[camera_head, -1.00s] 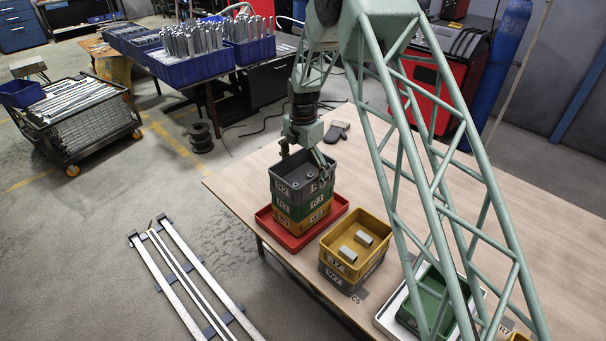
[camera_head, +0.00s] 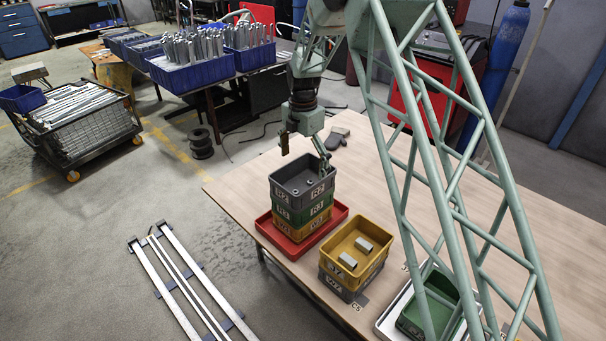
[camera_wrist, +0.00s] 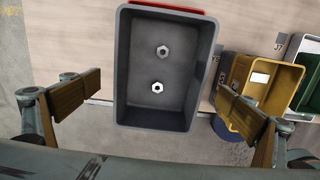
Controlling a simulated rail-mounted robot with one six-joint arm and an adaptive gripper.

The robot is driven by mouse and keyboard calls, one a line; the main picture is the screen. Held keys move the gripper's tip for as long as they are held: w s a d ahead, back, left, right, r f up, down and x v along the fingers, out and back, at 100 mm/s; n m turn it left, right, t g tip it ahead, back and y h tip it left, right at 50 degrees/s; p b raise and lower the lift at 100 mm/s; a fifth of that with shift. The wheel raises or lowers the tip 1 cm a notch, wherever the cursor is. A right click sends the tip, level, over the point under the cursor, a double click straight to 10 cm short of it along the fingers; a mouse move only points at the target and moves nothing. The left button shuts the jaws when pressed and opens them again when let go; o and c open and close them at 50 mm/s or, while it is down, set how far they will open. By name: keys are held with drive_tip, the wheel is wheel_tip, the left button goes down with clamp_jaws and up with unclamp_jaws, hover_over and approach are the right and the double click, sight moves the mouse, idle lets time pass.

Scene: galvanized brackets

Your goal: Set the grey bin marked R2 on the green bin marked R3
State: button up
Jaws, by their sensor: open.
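The grey bin marked R2 (camera_head: 302,176) sits on top of the green bin marked R3 (camera_head: 302,212), which rests on a yellow bin (camera_head: 306,226) in a red tray (camera_head: 264,218). My gripper (camera_head: 304,148) is open just above the grey bin, holding nothing.
Another green bin (camera_head: 428,302) sits in a white tray further right. A dark object (camera_head: 337,137) lies behind my gripper. The table's back right is clear.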

drive_tip(key=shift+r, duration=2.85)
drive_tip(key=shift+r, duration=0.1)
